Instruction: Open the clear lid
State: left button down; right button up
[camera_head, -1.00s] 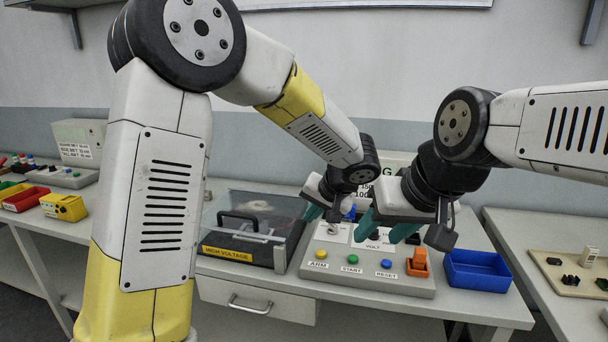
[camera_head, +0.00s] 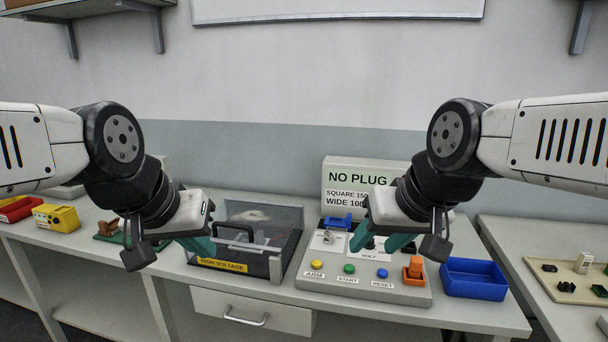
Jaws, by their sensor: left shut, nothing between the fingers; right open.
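The clear lid (camera_head: 270,213) is a see-through cover with a black handle (camera_head: 238,230) on the dark box at the table's middle. It looks closed. The box's front carries a yellow HIGH VOLTAGE label (camera_head: 222,265). My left gripper (camera_head: 211,248) is shut and empty, its teal fingers at the left side of the box in the picture. It hides part of the box's left edge, and I cannot tell whether it touches. My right gripper (camera_head: 378,246) is open over the control panel (camera_head: 345,287), apart from the lid.
A brown-and-green part (camera_head: 108,231) and a yellow box (camera_head: 57,217) lie to the left.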

aim_at(215, 223)
jog(key=i+l+u, duration=0.1)
jog(key=u, duration=0.25)
jog(key=i+l+u, duration=0.15)
jog(key=u, duration=0.2)
jog(key=i, duration=0.1)
